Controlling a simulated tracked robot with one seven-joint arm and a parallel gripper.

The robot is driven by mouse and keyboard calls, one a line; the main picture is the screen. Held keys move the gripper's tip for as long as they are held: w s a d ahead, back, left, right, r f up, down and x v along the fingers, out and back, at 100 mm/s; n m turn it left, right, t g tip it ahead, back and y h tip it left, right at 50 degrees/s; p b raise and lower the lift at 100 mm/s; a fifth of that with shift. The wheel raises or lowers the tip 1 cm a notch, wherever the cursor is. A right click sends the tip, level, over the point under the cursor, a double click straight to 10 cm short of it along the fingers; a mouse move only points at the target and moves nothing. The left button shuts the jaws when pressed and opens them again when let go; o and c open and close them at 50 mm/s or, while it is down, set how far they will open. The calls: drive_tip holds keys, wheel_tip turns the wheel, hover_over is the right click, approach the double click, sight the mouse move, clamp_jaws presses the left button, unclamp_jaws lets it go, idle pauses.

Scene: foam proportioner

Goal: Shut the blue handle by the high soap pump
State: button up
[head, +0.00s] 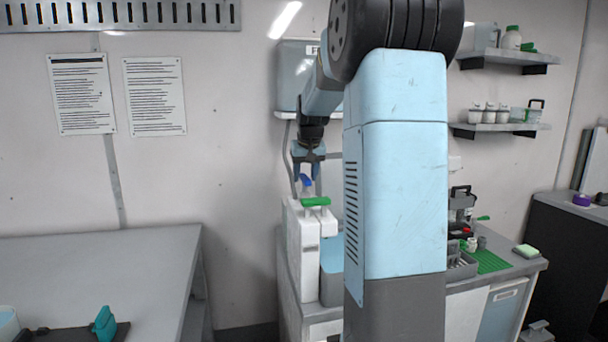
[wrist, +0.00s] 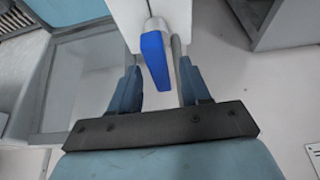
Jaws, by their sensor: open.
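The blue handle (head: 305,181) sits at the top of the white soap pump housing (head: 302,250) in the head view, just behind a green lever (head: 316,201). In the wrist view the blue handle (wrist: 155,61) sticks out from a grey round fitting on a white body. My gripper (head: 308,172) is above the housing, pointing down. In the wrist view my gripper (wrist: 158,70) is open, with one finger on each side of the handle. Gaps show between the handle and both fingers.
My column hides part of the counter right of the pump. A grey wall box (head: 293,75) hangs behind my arm. A grey table (head: 110,270) stands at left with a teal item (head: 103,323). Shelves (head: 500,127) with bottles are at right. Open floor lies between table and counter.

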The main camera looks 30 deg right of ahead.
clamp_jaws()
idle(0.3)
drive_tip(key=shift+a+m, duration=0.15)
drive_tip(key=shift+m, duration=0.25)
drive_tip(key=m, duration=0.2)
drive_tip(key=m+h, duration=0.1)
drive_tip(key=m, duration=0.1)
drive_tip(key=shift+w+a+g+h, duration=0.15)
drive_tip(key=shift+g+h, duration=0.15)
drive_tip(key=shift+g, duration=0.1)
drive_tip(key=m+g+h, duration=0.1)
drive_tip(key=m, duration=0.3)
drive_tip(key=shift+w, duration=0.1)
drive_tip(key=m+g, duration=0.1)
drive_tip(key=m, duration=0.1)
drive_tip(key=m+g, duration=0.1)
drive_tip(key=m, duration=0.2)
drive_tip(key=shift+w+a+h, duration=0.1)
drive_tip(key=shift+h, duration=0.2)
drive_tip(key=shift+w+m+g, duration=0.1)
drive_tip(key=shift+m+g, duration=0.6)
drive_tip(key=shift+m, duration=1.3)
drive_tip(key=shift+r, duration=0.1)
